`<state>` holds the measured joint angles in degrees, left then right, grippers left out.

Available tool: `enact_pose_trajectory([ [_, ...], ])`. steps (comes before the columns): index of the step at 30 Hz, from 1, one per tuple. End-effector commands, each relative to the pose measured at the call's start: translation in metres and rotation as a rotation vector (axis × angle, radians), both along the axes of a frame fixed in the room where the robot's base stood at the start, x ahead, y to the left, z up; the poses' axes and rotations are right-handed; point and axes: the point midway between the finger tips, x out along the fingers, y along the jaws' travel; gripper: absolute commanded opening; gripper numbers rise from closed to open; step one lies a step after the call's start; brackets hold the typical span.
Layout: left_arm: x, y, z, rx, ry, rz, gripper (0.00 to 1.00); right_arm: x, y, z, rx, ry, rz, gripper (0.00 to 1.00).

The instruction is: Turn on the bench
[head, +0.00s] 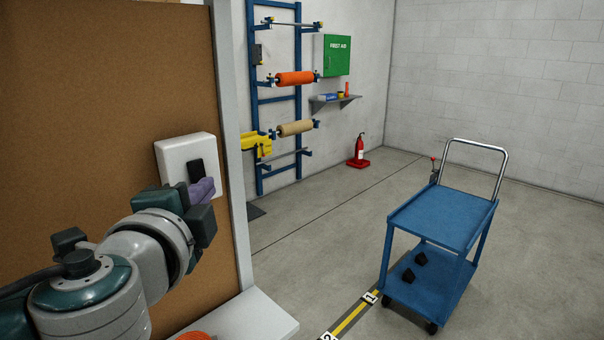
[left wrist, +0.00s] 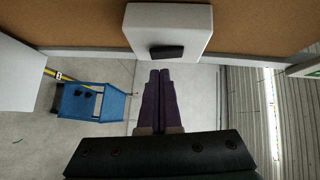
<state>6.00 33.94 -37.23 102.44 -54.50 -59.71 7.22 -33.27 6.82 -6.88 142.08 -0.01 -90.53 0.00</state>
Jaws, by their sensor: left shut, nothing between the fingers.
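A white switch box (head: 176,153) with a black rocker (head: 196,170) is fixed to the brown upright board of the bench (head: 110,90). In the left wrist view the box (left wrist: 168,20) is at the top, with its dark rocker (left wrist: 167,51) on the face toward me. My left gripper (head: 208,187) is shut and empty, its purple fingers just in front of the rocker's lower part. In the left wrist view the fingertips (left wrist: 160,71) point at the rocker, with a small gap in the picture; I cannot tell if they touch. My right gripper is not in view.
A white bench surface (head: 245,318) lies below the board. A blue cart (head: 435,220) stands on the floor to the right. A blue rack (head: 260,100) with rolls, a first aid box (head: 332,55) and a fire extinguisher (head: 359,150) are at the back. The floor between is mostly clear.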

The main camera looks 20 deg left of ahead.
Motion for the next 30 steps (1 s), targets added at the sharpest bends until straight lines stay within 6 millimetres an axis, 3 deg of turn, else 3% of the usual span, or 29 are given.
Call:
enact_pose_trajectory([
  [6, 0.005, 0.013, -0.002, 0.000, 0.000, 0.000, 0.00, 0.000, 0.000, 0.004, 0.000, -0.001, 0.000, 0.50],
  [15, 0.005, 0.014, -0.003, -0.001, -0.001, -0.001, 0.00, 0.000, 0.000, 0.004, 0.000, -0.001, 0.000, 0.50],
  [19, 0.006, 0.015, -0.008, 0.019, -0.009, -0.001, 0.00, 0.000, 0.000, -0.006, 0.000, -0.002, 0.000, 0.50],
  [22, 0.008, 0.019, -0.016, 0.074, -0.033, -0.002, 0.00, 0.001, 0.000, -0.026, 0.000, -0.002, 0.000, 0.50],
  [24, 0.008, 0.020, -0.006, 0.082, -0.037, -0.002, 0.00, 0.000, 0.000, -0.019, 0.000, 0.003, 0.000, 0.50],
  [30, 0.008, 0.020, -0.006, 0.082, -0.035, 0.000, 0.00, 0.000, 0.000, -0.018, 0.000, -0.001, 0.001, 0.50],
])
